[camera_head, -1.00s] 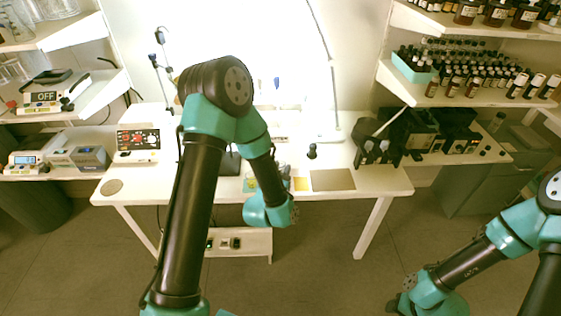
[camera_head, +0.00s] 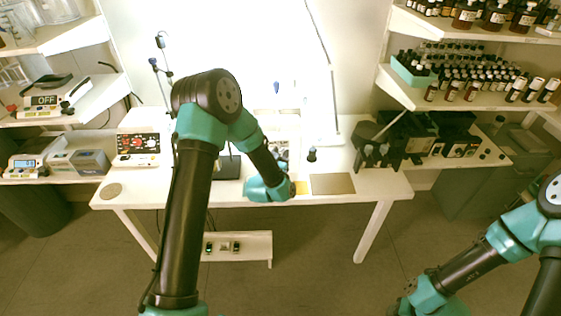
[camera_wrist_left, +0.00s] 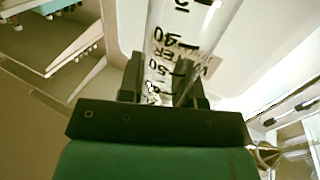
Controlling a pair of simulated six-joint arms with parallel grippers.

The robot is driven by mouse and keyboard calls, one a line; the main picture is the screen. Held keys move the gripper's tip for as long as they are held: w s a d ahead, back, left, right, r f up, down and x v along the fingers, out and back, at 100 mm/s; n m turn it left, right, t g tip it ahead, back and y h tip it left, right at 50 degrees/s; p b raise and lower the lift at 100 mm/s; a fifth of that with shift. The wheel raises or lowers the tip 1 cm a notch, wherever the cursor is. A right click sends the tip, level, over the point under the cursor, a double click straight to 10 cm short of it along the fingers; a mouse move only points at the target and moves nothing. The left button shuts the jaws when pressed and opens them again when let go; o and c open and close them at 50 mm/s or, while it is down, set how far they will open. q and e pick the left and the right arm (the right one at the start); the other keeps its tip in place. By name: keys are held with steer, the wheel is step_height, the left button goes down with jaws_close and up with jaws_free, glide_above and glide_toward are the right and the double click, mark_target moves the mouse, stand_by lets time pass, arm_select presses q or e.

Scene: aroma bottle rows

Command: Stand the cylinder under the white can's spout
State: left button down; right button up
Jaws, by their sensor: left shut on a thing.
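My left gripper (camera_wrist_left: 160,78) is shut on a clear cylinder (camera_wrist_left: 168,35) with black printed numbers in the left wrist view. The cylinder stands between the two dark fingers and runs out of the top of that view. Behind it is a pale surface with upside-down lettering (camera_wrist_left: 205,66), possibly the white can; I cannot tell for sure. A shiny tapered metal piece (camera_wrist_left: 265,155) shows at right; whether it is the spout is unclear. My right gripper is out of view.
Black equipment (camera_head: 378,150) stands at the right end. Bottle shelves (camera_head: 470,65) flank the right side.

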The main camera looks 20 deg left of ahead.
arm_select(q)
steer(key=shift+w+f, duration=0.1)
steer(key=shift+f, duration=1.8)
steer(key=c, duration=0.8)
jaws_free()
steer(key=s, duration=1.2)
steer(key=shift+d, duration=0.15)
